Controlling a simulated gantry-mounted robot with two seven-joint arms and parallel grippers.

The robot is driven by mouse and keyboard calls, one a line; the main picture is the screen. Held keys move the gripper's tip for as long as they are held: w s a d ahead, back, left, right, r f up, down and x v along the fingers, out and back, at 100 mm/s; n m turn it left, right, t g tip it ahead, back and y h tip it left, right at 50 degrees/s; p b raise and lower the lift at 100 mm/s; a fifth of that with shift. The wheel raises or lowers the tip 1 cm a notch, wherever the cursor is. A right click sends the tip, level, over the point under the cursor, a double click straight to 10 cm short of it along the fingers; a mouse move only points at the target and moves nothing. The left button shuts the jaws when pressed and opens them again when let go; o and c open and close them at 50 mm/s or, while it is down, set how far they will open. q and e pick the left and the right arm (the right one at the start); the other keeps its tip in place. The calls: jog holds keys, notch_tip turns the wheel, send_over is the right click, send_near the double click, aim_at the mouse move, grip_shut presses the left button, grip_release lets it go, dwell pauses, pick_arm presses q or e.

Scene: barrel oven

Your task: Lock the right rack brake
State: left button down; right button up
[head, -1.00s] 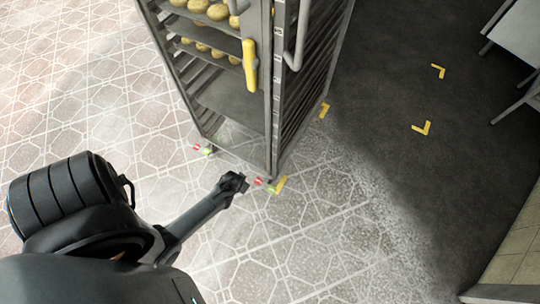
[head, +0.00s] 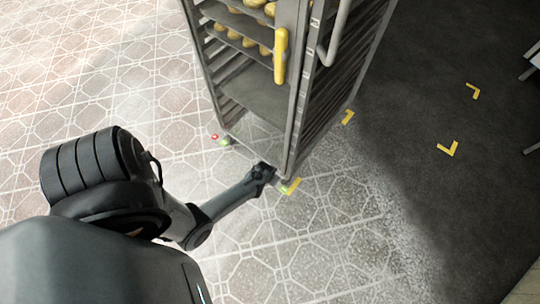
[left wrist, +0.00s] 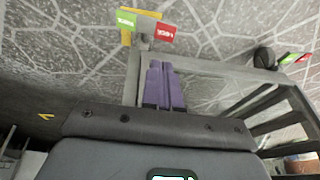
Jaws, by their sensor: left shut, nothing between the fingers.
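The tall metal rack (head: 289,110) stands on the tiled floor in the head view. Its right brake shows a green tab (head: 284,188) at the near foot; the red tab is hidden behind my gripper there. In the left wrist view the green tab (left wrist: 126,19) and red tab (left wrist: 165,32) both show just beyond my fingers. My left gripper (head: 268,171) is shut and empty, its purple fingers (left wrist: 165,84) pointing towards the red tab. I cannot tell whether they touch it. My right gripper is not in view.
The rack's left brake (head: 219,139) has red and green tabs too. Trays of dough pieces (head: 250,35) sit high in the rack, beside a yellow handle (head: 280,55). Yellow floor marks (head: 447,149) lie on the dark floor at right. The tiles in front are clear.

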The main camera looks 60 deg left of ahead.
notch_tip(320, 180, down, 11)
jog(key=b, duration=1)
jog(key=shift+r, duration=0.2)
